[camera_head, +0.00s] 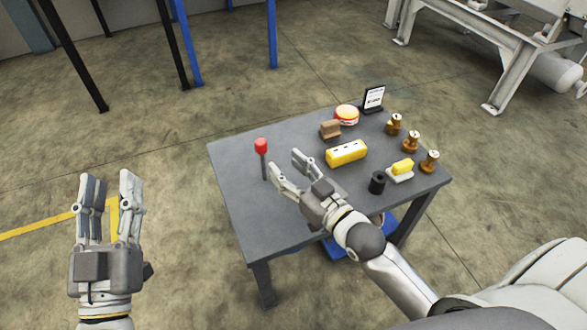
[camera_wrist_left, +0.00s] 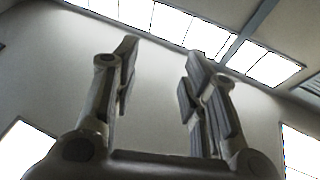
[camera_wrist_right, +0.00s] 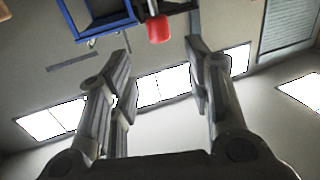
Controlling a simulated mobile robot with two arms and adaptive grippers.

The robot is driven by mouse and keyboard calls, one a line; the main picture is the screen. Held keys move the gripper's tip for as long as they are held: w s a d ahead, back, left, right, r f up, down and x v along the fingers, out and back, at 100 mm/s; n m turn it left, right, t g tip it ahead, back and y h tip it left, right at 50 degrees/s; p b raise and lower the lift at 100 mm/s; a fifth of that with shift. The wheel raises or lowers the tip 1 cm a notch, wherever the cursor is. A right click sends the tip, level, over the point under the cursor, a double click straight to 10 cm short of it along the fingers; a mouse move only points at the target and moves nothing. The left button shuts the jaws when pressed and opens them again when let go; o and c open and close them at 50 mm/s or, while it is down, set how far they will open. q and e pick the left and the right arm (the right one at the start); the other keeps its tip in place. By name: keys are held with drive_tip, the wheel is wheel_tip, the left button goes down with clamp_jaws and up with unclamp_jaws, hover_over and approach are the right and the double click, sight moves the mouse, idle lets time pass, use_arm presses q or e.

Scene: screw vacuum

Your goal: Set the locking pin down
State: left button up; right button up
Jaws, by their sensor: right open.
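The locking pin (camera_head: 261,147) has a red head and a dark shank. It stands upright at the left part of the grey table (camera_head: 232,190); its red head also shows at the top of the right wrist view (camera_wrist_right: 158,28). My right gripper (camera_head: 283,162) is open and empty over the table, its fingertips just right of the pin and apart from it. My left gripper (camera_head: 111,180) is open and empty, off the table to the left, pointing up and away.
On the table's right half stand a yellow box (camera_head: 346,153), a brown block (camera_head: 330,129), a round red-and-tan item (camera_head: 347,114), a small sign (camera_head: 373,97), several brown knobs (camera_head: 411,141), a yellow piece (camera_head: 402,166) and a black cylinder (camera_head: 377,182). The table's front left is clear.

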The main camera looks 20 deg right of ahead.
drive_tip(key=s+a+r+t, duration=0.1)
drive_tip(key=s+a+r, duration=0.1)
drive_tip(key=r, duration=0.5)
drive_tip(key=s+a+r+t, duration=0.2)
drive_tip(key=s+r, duration=0.2)
drive_tip(key=r, duration=0.3)
drive_tip(key=shift+s+r+m+t, duration=0.25)
drive_tip(key=shift+m+t, duration=0.05)
